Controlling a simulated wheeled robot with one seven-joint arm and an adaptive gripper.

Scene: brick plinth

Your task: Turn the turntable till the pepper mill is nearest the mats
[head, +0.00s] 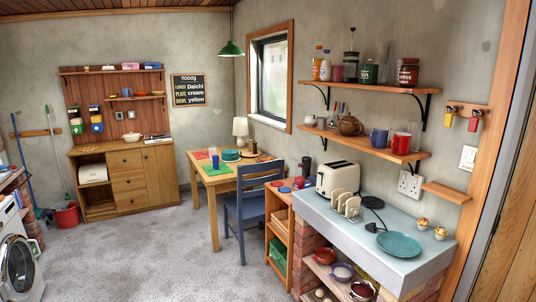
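The mats lie on the wooden table: a red-orange mat (200,155) at its far left and a green mat (217,171) closer to me. At the table's right side, by the wall, there is a low brown round shape (247,156) that looks like the turntable, with a small upright brown item (254,147) on it. That item may be the pepper mill, but it is too small to be sure. My gripper is not in view.
A blue cup (215,161), a teal plate (231,155) and a white lamp (240,130) stand on the table. A blue chair (246,212) blocks its near right side. A counter (345,222) with a toaster (338,178) is nearer. The grey floor (130,250) left of the table is open.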

